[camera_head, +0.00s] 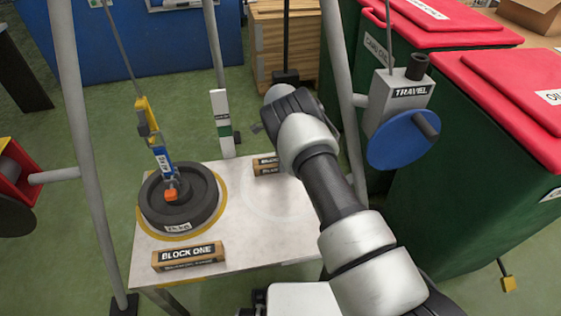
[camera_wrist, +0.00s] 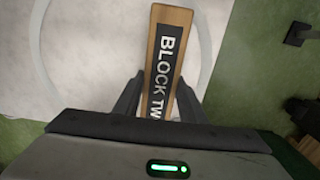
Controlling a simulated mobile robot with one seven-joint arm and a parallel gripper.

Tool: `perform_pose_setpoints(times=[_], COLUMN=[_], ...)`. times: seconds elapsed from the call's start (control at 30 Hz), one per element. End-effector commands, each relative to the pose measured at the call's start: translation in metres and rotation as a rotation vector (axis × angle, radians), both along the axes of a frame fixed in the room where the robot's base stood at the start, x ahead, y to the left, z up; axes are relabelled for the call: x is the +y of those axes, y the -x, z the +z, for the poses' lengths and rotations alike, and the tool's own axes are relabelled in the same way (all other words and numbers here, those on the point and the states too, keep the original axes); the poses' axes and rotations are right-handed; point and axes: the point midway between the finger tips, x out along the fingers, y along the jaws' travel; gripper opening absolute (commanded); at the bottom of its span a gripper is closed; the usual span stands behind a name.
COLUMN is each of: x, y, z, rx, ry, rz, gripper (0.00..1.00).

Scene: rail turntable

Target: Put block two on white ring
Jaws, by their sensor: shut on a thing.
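Block two (camera_wrist: 168,60), a wooden block with a black label, stands out in the wrist view between the two dark fingers of my gripper (camera_wrist: 159,82), which is shut on it. In the head view only the left part of block two (camera_head: 266,166) shows; my arm covers the rest, and my gripper is hidden there. The white ring (camera_head: 245,205) is a faint circle on the pale table top, partly hidden by my arm. Its curve (camera_wrist: 219,50) shows right of the block in the wrist view. I cannot tell whether the block touches the table.
Block one (camera_head: 188,257) lies at the table's front left. A dark round weight (camera_head: 180,222) on a yellow ring, with a hook and line above, stands behind it. Grey poles and a travel box with a blue wheel (camera_head: 404,139) flank the table (camera_head: 222,245). Green bins stand right.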

Motion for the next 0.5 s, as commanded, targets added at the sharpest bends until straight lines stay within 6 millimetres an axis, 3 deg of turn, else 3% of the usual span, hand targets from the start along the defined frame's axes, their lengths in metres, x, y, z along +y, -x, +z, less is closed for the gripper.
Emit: perform_pose_setpoints(times=[0.2, 0.23, 0.3, 0.33, 0.5], x=[-0.0001, -0.0001, -0.0001, -0.0001, -0.0001], y=[-0.0003, 0.0, -0.0001, 0.0, 0.0], z=[-0.0016, -0.0024, -0.002, -0.002, -0.002], rx=[-0.001, 0.0, 0.0, 0.0, 0.0], ry=[0.0, 0.0, 0.0, 0.0, 0.0], rz=[0.0, 0.0, 0.0, 0.0, 0.0], gripper=[0.07, 0.39, 0.51, 0.56, 0.56])
